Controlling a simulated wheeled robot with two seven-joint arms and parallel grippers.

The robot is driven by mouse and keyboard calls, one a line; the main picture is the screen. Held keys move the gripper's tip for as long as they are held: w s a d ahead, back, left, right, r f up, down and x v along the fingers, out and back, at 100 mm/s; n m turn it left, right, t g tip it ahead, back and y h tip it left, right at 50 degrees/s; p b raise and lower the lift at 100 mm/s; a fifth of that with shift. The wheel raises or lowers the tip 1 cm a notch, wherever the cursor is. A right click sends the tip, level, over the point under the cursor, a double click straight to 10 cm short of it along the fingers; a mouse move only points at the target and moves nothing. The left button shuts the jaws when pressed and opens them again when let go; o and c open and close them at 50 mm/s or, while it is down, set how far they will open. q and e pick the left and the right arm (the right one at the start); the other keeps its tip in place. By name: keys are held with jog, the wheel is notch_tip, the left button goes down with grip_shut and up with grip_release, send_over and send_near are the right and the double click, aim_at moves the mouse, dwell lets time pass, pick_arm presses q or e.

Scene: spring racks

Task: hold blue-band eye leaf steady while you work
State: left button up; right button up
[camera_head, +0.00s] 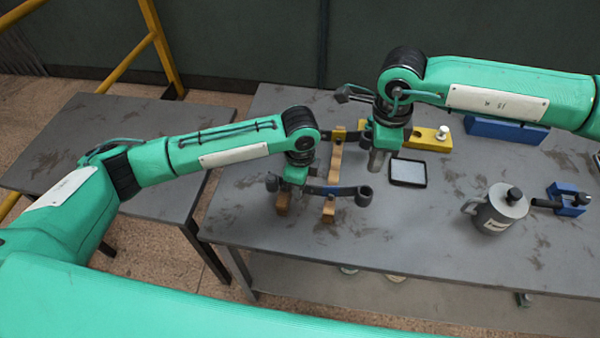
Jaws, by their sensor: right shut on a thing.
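The blue-band eye leaf (345,191) is a dark, slightly curved strip with a blue band and an eye at its right end. It lies across light wooden blocks (329,209) on the grey table. My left gripper (292,187) reaches down to the left part of this leaf; its fingertips are too small and hidden to show whether they grip it. My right gripper (381,148) points down behind the leaf's right eye, shut on what looks like a grey metal cylinder (376,161). A second dark leaf (344,134) lies farther back, partly hidden by the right gripper.
Behind the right gripper is a yellow block (428,139) with a white knob. A dark flat tray (408,172) lies right of it. A grey jug (494,212), a small blue clamp-like fixture (567,199) and a long blue block (507,130) stand farther right. The table's front centre is clear.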

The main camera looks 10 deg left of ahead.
pick_arm(q)
jog(key=shift+f, duration=0.2)
grip_shut()
jog(key=shift+r, duration=0.1)
dwell(1.5)
pick_arm(e)
jog(key=f+n, duration=0.1)
jog(key=n, duration=0.1)
jog(key=shift+f+n, duration=0.15)
jog(key=shift+n, duration=0.15)
jog(key=f+n, duration=0.1)
jog(key=n, duration=0.2)
jog(key=shift+f, duration=0.35)
